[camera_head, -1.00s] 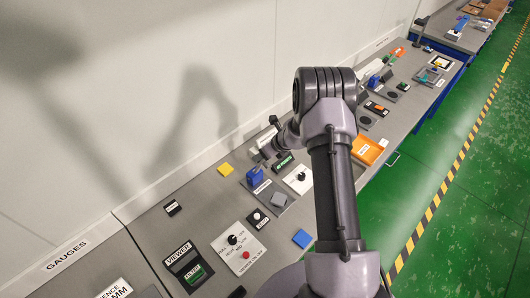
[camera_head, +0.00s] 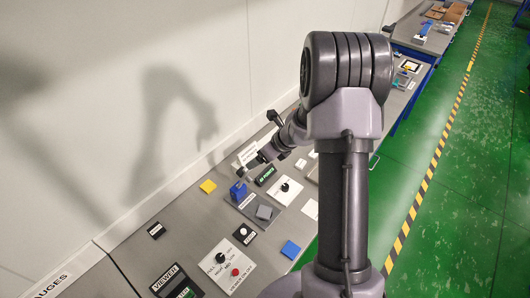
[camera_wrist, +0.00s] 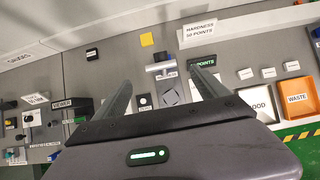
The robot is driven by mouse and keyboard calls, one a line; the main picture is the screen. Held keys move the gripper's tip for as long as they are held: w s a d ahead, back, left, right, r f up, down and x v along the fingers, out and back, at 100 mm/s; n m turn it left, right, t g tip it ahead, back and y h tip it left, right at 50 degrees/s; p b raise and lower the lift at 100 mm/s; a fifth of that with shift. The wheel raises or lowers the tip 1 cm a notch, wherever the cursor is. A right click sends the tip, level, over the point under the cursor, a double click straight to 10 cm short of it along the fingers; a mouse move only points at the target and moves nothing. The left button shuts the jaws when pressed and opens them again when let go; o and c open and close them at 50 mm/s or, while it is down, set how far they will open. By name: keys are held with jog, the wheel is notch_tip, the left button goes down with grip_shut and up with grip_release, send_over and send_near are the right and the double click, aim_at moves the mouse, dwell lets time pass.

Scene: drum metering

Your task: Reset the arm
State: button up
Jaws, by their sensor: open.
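My arm stands bent in the head view, its large elbow joint high at the right of centre. My gripper (camera_head: 258,160) hangs above the grey bench (camera_head: 185,222), near a blue block-like part (camera_head: 238,191). In the wrist view the two fingers of my gripper (camera_wrist: 162,82) are spread wide with nothing between them. The bench and its labelled items lie beyond the fingertips. The arm hides part of the bench in the head view.
A yellow square (camera_head: 208,186), a black knob panel (camera_head: 284,190), a viewer box (camera_head: 177,283) and a blue square (camera_head: 290,250) sit on the bench. An orange waste bin (camera_wrist: 297,97) is at right in the wrist view. Green floor (camera_head: 460,190) is clear.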

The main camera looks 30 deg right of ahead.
jog(key=v, duration=0.2)
jog(key=shift+s+d+r, duration=0.1)
jog(key=shift+s+r, duration=0.05)
jog(key=shift+r, duration=0.1)
jog(key=s+a+f+n+y+b, duration=0.1)
jog(key=s+a+n+b, duration=0.4)
jog(key=a+n+b, duration=0.5)
jog(key=s+a+f+n+b, duration=0.1)
jog(key=s+a+n+b, duration=0.35)
jog(key=a+b, duration=0.5)
jog(key=s+a+f+n+b, duration=0.1)
jog(key=s+f+n+b, duration=0.4)
jog(key=s+n+b, duration=0.1)
jog(key=s+a+f+n+h+b, duration=0.1)
jog(key=s+f+n+b, duration=0.4)
jog(key=s, duration=0.5)
jog(key=n+b, duration=0.2)
jog(key=b, duration=0.1)
jog(key=shift+s+g+b, duration=0.2)
jog(key=shift+g+b, duration=0.1)
